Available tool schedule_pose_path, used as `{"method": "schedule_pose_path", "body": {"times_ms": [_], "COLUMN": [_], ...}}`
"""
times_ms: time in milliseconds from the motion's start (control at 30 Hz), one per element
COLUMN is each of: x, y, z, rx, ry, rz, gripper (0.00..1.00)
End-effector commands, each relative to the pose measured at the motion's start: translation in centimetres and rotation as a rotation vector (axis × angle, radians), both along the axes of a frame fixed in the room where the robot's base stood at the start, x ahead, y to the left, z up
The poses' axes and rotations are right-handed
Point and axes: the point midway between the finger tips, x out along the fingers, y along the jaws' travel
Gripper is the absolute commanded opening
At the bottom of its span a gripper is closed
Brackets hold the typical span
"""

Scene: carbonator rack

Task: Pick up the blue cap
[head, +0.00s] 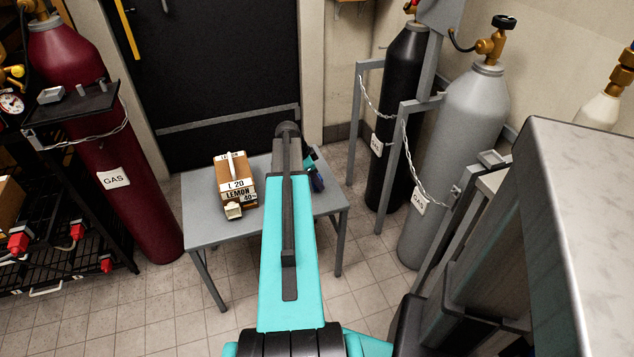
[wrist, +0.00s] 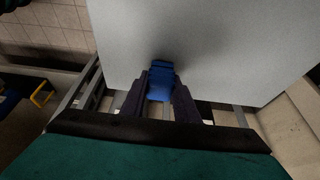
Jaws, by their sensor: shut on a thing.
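The blue cap (wrist: 160,82) is between the two dark fingers of my gripper (wrist: 160,90) in the wrist view. The fingers are shut on it from both sides. The grey table top (wrist: 215,50) lies behind and below the cap, with a soft shadow by it. I cannot tell whether the cap touches the table. In the head view my arm covers most of the gripper, and a small dark blue part (head: 317,184) shows at the right side of the table.
A carton marked LEMON (head: 234,184) stands on the left part of the table (head: 203,232). A red gas cylinder (head: 110,160) stands to the left. Black (head: 395,110) and grey (head: 465,130) cylinders stand chained at the right. The table's front middle is hidden by my arm.

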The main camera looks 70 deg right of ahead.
Motion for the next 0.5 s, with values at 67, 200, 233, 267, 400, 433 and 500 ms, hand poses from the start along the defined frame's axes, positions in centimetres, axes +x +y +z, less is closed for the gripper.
{"method": "schedule_pose_path", "body": {"times_ms": [67, 200, 233, 267, 400, 433, 500], "x": [0.0, 0.0, 0.1, 0.1, 0.2, 0.3, 0.4], "y": [0.0, 0.7, 1.1, 1.6, 3.6, 4.0, 5.0], "z": [0.9, 2.3, 2.2, 2.3, 2.5, 2.5, 2.6], "rx": [-0.001, 0.0, 0.001, 0.001, 0.001, 0.001, 0.001], "ry": [-0.001, 0.0, 0.0, 0.0, 0.001, 0.0, 0.0], "rz": [-0.001, 0.001, 0.002, 0.002, 0.003, 0.002, 0.002], "gripper": [0.06, 0.06, 0.06, 0.06, 0.06, 0.06, 0.06]}}
